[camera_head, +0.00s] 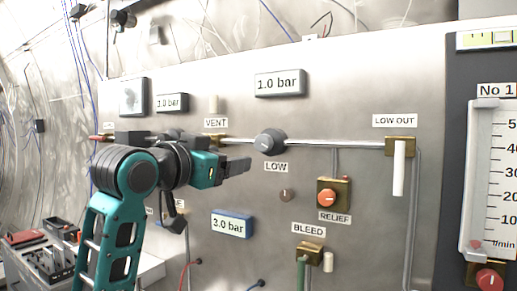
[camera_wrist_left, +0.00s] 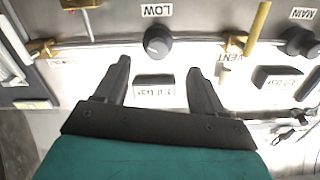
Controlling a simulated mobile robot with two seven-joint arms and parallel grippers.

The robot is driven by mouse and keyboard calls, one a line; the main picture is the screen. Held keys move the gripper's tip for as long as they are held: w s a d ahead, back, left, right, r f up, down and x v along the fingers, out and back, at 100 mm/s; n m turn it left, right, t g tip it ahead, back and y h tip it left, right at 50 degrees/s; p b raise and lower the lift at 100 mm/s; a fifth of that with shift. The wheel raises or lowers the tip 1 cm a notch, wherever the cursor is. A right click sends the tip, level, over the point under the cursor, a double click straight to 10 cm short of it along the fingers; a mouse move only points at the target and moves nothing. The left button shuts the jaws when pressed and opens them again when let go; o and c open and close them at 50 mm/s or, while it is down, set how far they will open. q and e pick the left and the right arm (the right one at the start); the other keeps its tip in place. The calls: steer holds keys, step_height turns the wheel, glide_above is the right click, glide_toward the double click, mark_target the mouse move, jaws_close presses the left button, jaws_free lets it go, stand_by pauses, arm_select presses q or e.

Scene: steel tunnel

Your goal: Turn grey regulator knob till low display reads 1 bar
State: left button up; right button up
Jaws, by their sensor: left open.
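The grey regulator knob (camera_head: 269,142) sits on the panel above the LOW label, on a horizontal pipe. It also shows in the left wrist view (camera_wrist_left: 158,42), where the picture is upside down. The display above it (camera_head: 279,83) reads 1.0 bar; it also shows between the fingers in the wrist view (camera_wrist_left: 153,86). My left gripper (camera_head: 238,166) is open and empty, to the left of and slightly below the knob in the head view. In the wrist view its two fingers (camera_wrist_left: 158,66) point toward the knob, which is not between them. My right gripper is not in view.
A smaller display (camera_head: 172,102) reads 1.0 bar and a blue-framed one (camera_head: 232,225) reads 3.0 bar. The orange relief knob (camera_head: 328,196), bleed valve (camera_head: 309,250), white low-out handle (camera_head: 399,167) and vent valve (camera_head: 214,104) stick out around the knob. A flow meter (camera_head: 490,180) stands at right.

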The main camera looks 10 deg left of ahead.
mark_target(261, 144)
arm_select(q)
steer(key=x, duration=0.4)
steer(key=r+p+x, duration=0.1)
steer(key=x, duration=0.3)
steer(key=r+p+x, duration=0.1)
steer(key=x, duration=0.3)
steer(key=shift+d+r, duration=0.1)
steer(key=shift+d, duration=0.2)
steer(key=c, duration=1.1)
